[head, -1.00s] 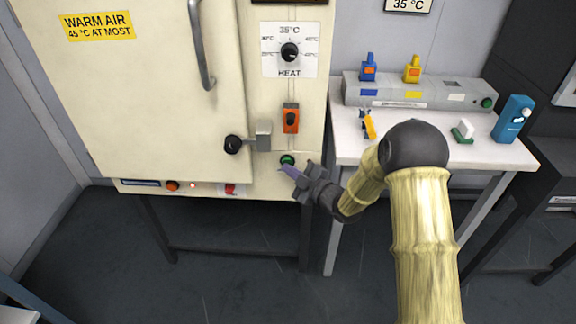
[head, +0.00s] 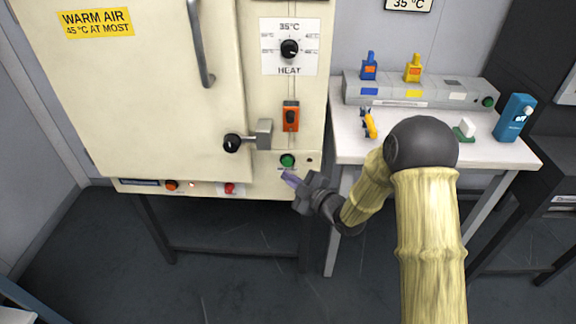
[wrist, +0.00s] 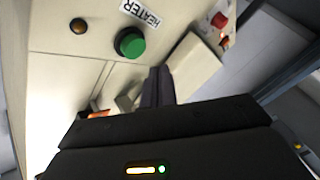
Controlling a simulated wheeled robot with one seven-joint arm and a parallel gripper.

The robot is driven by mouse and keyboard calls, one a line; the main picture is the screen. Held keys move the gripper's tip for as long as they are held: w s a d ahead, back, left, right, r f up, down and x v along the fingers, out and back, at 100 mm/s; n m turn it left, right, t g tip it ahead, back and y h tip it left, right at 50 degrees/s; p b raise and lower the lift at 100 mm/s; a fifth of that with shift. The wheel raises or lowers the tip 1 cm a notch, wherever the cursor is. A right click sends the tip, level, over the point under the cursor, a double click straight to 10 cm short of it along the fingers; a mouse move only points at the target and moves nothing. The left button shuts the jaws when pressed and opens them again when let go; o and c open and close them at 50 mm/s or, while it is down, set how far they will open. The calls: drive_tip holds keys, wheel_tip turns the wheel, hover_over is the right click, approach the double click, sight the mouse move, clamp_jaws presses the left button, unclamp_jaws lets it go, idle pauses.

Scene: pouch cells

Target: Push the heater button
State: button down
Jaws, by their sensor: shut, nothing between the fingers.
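The green heater button (head: 287,160) sits low on the right side of the cream oven's front. In the wrist view the button (wrist: 130,43) is round and stands out from the panel beside a HEATER label (wrist: 141,13). A small dark amber lamp (head: 309,160) is to its right in the head view, and the lamp also shows in the wrist view (wrist: 78,25). My gripper (head: 290,179) is shut and empty, with its purple-grey fingertips just below the button and apart from it. The fingers also show in the wrist view (wrist: 157,88).
The oven door (head: 150,90) is closed, with a black-knobbed latch (head: 233,143). Above the button are an orange switch (head: 291,117) and the heat dial (head: 290,50). A red button (head: 229,188) is lower left. A white table (head: 430,150) with small tools stands right.

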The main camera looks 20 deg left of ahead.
drive_tip(key=s, duration=0.1)
drive_tip(key=s+b, duration=0.1)
drive_tip(key=s, duration=0.1)
drive_tip(key=shift+s+d, duration=0.15)
drive_tip(key=shift+d, duration=0.25)
drive_tip(key=d+m+h, duration=1.2)
drive_tip(key=d, duration=0.9)
drive_tip(key=s+d+m+g+h, duration=0.1)
drive_tip(key=s+d+m+g, duration=0.2)
drive_tip(key=s, duration=0.5)
drive_tip(key=s+d+r+m+g+h, duration=0.1)
drive_tip(key=s+d+m+g, duration=0.2)
drive_tip(key=s+d+m, duration=0.3)
drive_tip(key=s+d, duration=0.2)
drive_tip(key=s, duration=0.1)
drive_tip(key=shift+s+m+h, duration=0.25)
drive_tip(key=shift+m+h, duration=0.05)
drive_tip(key=shift+h, duration=0.1)
